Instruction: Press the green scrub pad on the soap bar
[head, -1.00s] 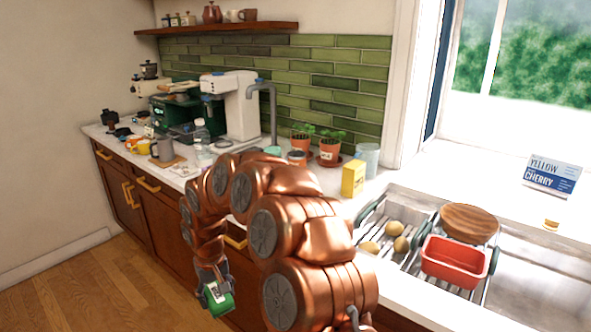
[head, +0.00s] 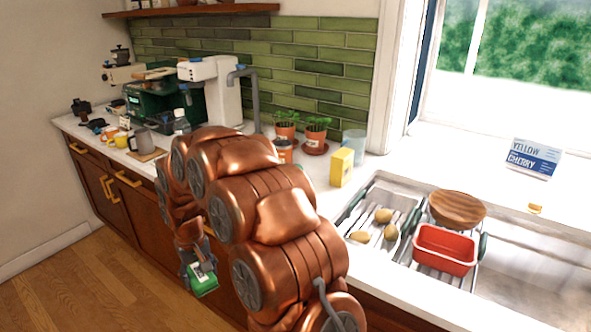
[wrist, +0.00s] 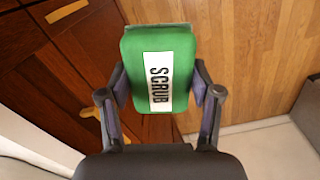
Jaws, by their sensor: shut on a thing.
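In the head view the pad (head: 203,283) hangs low over the wood floor, in front of the brown cabinets and below counter height. I cannot make out a soap bar for certain. A small amber block (head: 535,208) lies at the sill edge by the sink, too small to identify.
The counter carries a yellow box (head: 342,167), potted plants (head: 317,135) and a coffee machine (head: 212,100). A sign (head: 534,158) stands on the sill.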

